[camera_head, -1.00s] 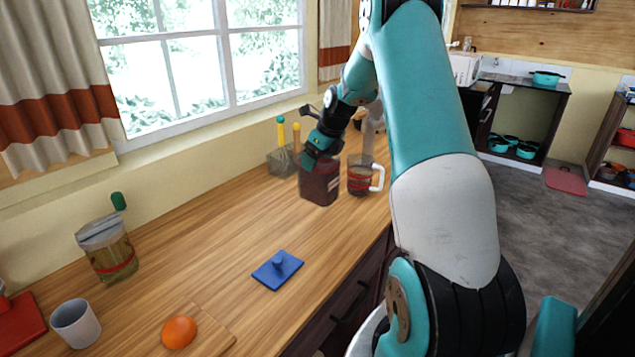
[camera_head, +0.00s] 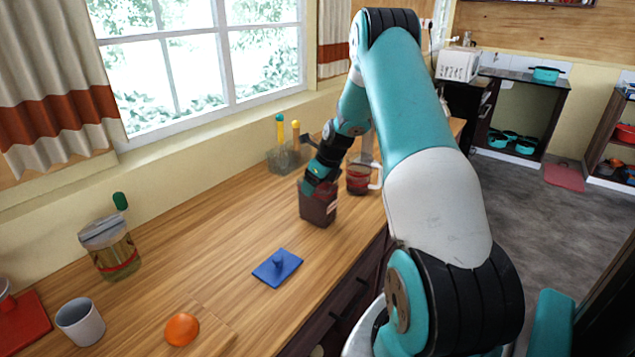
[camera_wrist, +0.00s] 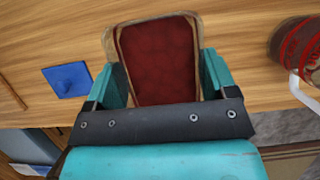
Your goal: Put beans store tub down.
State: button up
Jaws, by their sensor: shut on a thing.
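The beans store tub (camera_head: 318,207) is a clear, squarish tub filled with dark red beans. My gripper (camera_head: 318,180) is shut on it from above, over the wooden counter. In the wrist view the tub (camera_wrist: 158,60) sits between the two teal fingers (camera_wrist: 160,85), and its top shows open with red beans inside. The tub looks upright in the head view. I cannot tell whether its base touches the counter.
A blue lid (camera_head: 277,267) lies on the counter nearer the camera. A measuring jug (camera_head: 358,180) with red marks stands just behind the tub. Utensils in a holder (camera_head: 287,158), a jar (camera_head: 109,250), a cup (camera_head: 80,322) and an orange (camera_head: 182,329) are also on the counter.

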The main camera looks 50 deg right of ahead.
jog(key=o, duration=1.8)
jog(key=b+v, duration=0.2)
jog(key=v, duration=1)
jog(key=w+a+r+n+y, duration=0.1)
jog(key=a+r+n, duration=0.1)
jog(key=a+n, duration=0.55)
jog(key=a+r+n+y, duration=0.1)
jog(key=a+r+n, duration=0.3)
jog(key=a, duration=0.7)
jog(key=s+a+r+n+g, duration=0.1)
jog(key=s+a+n, duration=0.2)
jog(key=a+n, duration=0.3)
jog(key=s+a+n+g, duration=0.1)
jog(key=s+a+n, duration=0.1)
jog(key=a+n, duration=0.45)
jog(key=s+a+n, duration=0.5)
jog(key=s+n, duration=0.1)
jog(key=s+a+n+g+y, duration=0.1)
jog(key=s+a+n, duration=0.4)
jog(key=s+n, duration=0.1)
jog(key=s+a+n+g, duration=0.1)
jog(key=s+a+n, duration=0.4)
jog(key=s+n, duration=0.1)
jog(key=shift+s+r+y, duration=0.15)
jog(key=shift+s+y, duration=0.25)
jog(key=shift+s, duration=0.15)
